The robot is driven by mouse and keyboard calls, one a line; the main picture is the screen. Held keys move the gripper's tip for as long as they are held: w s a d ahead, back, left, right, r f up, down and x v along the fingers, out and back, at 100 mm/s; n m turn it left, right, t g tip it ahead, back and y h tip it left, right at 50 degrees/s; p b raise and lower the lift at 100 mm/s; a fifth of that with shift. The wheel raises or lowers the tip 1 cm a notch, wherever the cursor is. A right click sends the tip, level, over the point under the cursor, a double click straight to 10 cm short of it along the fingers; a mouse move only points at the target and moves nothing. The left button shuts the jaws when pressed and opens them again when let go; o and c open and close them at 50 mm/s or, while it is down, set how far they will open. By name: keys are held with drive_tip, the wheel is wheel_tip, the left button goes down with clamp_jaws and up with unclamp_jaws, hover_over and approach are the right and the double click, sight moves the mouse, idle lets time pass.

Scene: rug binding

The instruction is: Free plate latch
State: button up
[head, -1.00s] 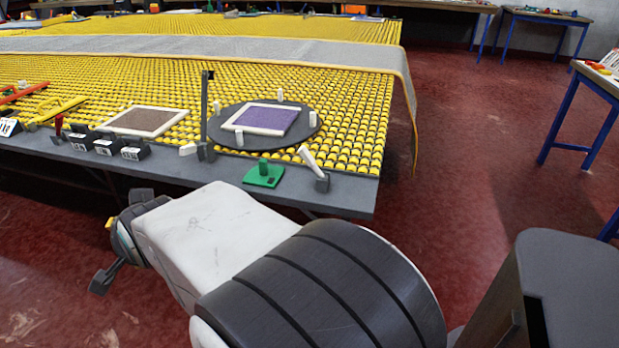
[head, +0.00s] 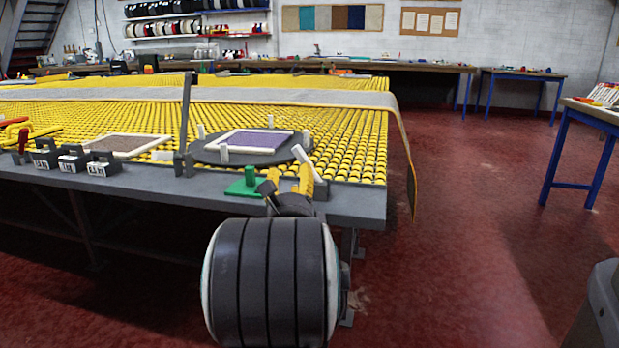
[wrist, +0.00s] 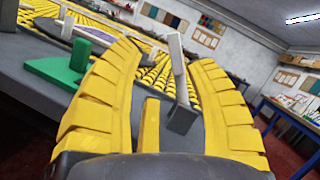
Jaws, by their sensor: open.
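A white lever on a small dark block, probably the plate latch, stands at the table's front right edge. The lever (head: 306,160) leans up to the left, beside the dark round plate (head: 212,156). A purple panel with a white frame (head: 233,146) lies on the plate, with white pegs around it. My gripper (head: 290,174) is at the table edge just in front of the lever, its yellow fingers open and empty. In the wrist view, the lever (wrist: 178,62) and its dark block (wrist: 183,119) show between the open fingers, nearer the right one. Contact cannot be told.
A green block with an upright tab (head: 241,186) sits just left of my gripper. A dark upright post (head: 185,115) stands farther left. Black boxes (head: 72,160) line the front edge. Yellow rollers cover the table.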

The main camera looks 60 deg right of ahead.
sight(300, 162)
drive_tip(key=shift+s+d+f+m+b, duration=0.25)
drive_tip(key=shift+s+d+m+b, duration=0.05)
drive_tip(key=shift+s+d+m, duration=0.25)
drive_tip(key=shift+d+r+h, duration=0.1)
drive_tip(key=shift+d+h, duration=0.15)
drive_tip(key=shift+h, duration=0.15)
drive_tip(key=b+x, duration=0.3)
drive_tip(key=shift+w+d, duration=0.2)
drive_tip(key=shift+d, duration=0.1)
drive_tip(key=shift+x, duration=1.5)
drive_tip(key=shift+o, duration=0.2)
drive_tip(key=shift+r, duration=0.1)
clamp_jaws()
